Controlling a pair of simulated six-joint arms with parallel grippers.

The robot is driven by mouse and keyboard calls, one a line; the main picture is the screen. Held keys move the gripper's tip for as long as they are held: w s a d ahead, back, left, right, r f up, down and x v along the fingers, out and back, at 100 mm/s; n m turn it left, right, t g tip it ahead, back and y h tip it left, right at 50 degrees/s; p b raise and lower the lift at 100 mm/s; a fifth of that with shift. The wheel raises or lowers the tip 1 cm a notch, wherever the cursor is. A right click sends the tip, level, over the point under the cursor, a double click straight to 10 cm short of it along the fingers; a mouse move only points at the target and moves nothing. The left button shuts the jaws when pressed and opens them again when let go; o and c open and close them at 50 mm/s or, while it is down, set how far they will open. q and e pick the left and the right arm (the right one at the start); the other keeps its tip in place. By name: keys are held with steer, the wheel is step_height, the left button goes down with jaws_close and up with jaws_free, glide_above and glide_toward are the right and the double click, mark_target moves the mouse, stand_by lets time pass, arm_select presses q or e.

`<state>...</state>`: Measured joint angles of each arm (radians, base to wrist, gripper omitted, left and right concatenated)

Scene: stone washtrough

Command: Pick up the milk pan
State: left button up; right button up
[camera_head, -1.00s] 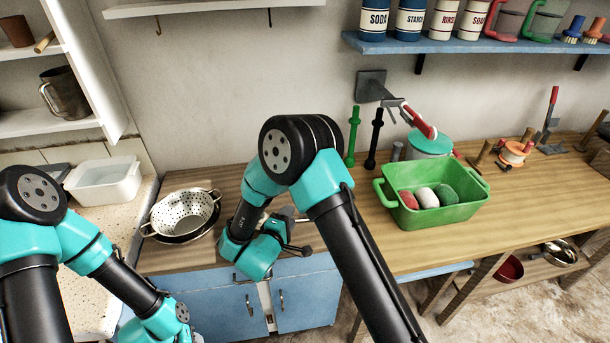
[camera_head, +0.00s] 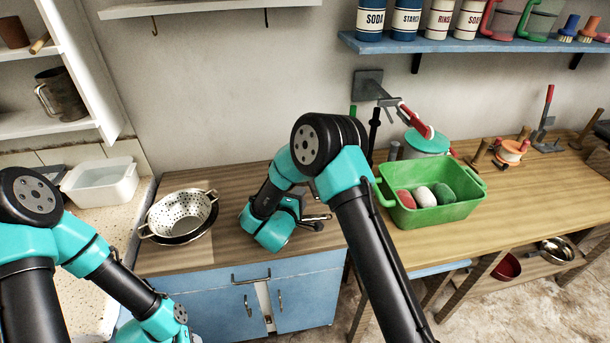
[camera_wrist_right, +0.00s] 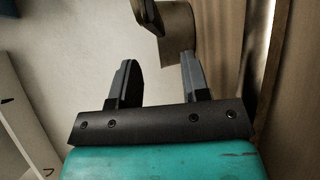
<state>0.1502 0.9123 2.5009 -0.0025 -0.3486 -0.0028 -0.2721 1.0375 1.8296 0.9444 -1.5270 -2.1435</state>
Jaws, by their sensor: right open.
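My right gripper (camera_head: 318,218) is low over the wooden counter, its fingers pointing right in the head view. In the right wrist view the right gripper (camera_wrist_right: 160,82) has its fingers apart with nothing between them. Just beyond the fingertips there is a grey-brown rounded object (camera_wrist_right: 176,38) with a dark part at its left; it may be the milk pan, but only part shows. In the head view my right arm hides that spot. My left arm is at the lower left; its gripper is not in view.
A metal colander (camera_head: 180,215) sits in a dark pan at the left of the counter. A green tub (camera_head: 432,212) with coloured rolls stands right of my right arm. A metal pan (camera_head: 556,250) is on the lower shelf. A white basin (camera_head: 102,183) stands far left.

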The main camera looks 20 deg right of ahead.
steer(key=shift+x, duration=1.05)
steer(key=shift+x, duration=2.6)
steer(key=shift+d+r, duration=0.1)
steer(key=shift+r, duration=0.05)
steer(key=shift+s, duration=0.1)
jaws_close()
